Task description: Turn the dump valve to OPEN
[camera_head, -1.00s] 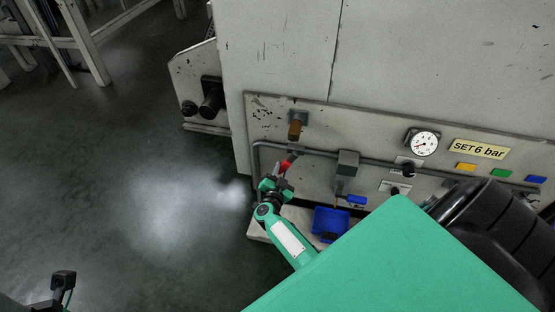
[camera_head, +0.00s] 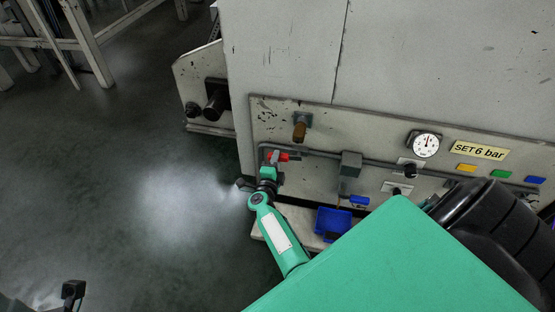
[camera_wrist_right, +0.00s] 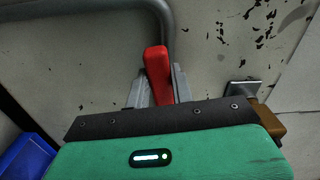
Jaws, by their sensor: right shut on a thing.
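A red valve lever (camera_head: 283,156) sits at the left end of the grey pipe on the machine's lower panel (camera_head: 385,127). It lies nearly level in the head view. My right gripper (camera_head: 271,160) is at the lever, its arm reaching up from below. In the right wrist view the red lever (camera_wrist_right: 157,66) stands between the two grey fingers of the right gripper (camera_wrist_right: 160,82), which is shut on it. I see no OPEN mark, and the valve body is mostly hidden.
A brown-handled fitting (camera_head: 300,130) is just above the lever. A grey box (camera_head: 349,164), a blue handle (camera_head: 359,200) and a blue bin (camera_head: 332,222) are to the right. A pressure gauge (camera_head: 425,145) and a SET 6 bar label (camera_head: 480,150) are farther right. Open floor lies left.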

